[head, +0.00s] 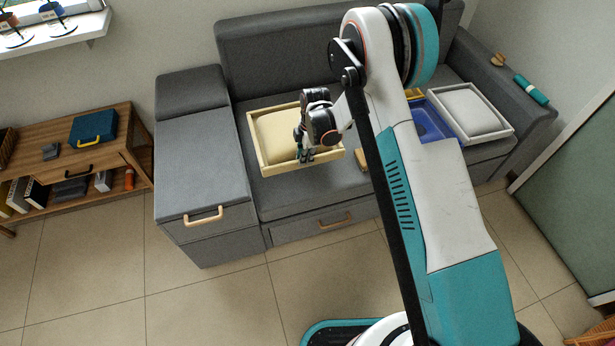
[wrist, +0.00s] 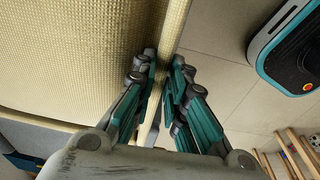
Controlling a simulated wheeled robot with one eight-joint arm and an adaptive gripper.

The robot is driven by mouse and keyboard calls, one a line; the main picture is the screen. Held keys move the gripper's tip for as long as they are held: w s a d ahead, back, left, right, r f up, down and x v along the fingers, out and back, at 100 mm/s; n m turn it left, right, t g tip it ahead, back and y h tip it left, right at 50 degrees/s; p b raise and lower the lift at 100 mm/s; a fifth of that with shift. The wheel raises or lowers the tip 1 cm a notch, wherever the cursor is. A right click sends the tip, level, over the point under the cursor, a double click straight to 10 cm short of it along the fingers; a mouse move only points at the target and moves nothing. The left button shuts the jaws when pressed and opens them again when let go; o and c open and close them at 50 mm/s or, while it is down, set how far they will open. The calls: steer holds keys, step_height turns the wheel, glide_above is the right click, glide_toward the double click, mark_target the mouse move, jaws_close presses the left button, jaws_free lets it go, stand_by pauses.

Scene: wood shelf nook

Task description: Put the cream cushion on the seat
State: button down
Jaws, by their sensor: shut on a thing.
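The cream cushion (head: 275,133) is a square pad with a pale raised rim around it. In the head view it is over the left part of the grey sofa seat (head: 285,195), slightly tilted in the picture. I cannot tell whether it rests on the seat or hangs just above it. My gripper (head: 305,154) is at its right front edge. In the wrist view the woven cream cushion (wrist: 75,60) fills the upper left, and my gripper (wrist: 163,78) is shut with the thin pale rim between its fingers. My wrist hides part of the cushion's right side.
A white cushion in a grey frame (head: 470,110) and a blue tray (head: 433,128) are on the right of the sofa, partly behind my arm. A grey chaise (head: 195,150) adjoins the left. A wooden shelf (head: 120,135) stands at far left. Tiled floor in front is clear.

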step_height(320, 180, down, 12)
steer(key=b, duration=0.3)
steer(key=shift+r+b, duration=0.25)
steer(key=shift+b, duration=0.05)
steer(key=shift+f, duration=0.1)
steer(key=c, duration=1.6)
jaws_free()
steer(key=r+p, duration=0.1)
steer(key=r, duration=0.3)
steer(key=d+r+p, duration=0.1)
steer(key=r, duration=0.3)
steer(key=r+p, duration=0.2)
steer(key=r, duration=0.2)
steer(key=shift+d+r, duration=0.15)
steer(key=shift+d, duration=0.1)
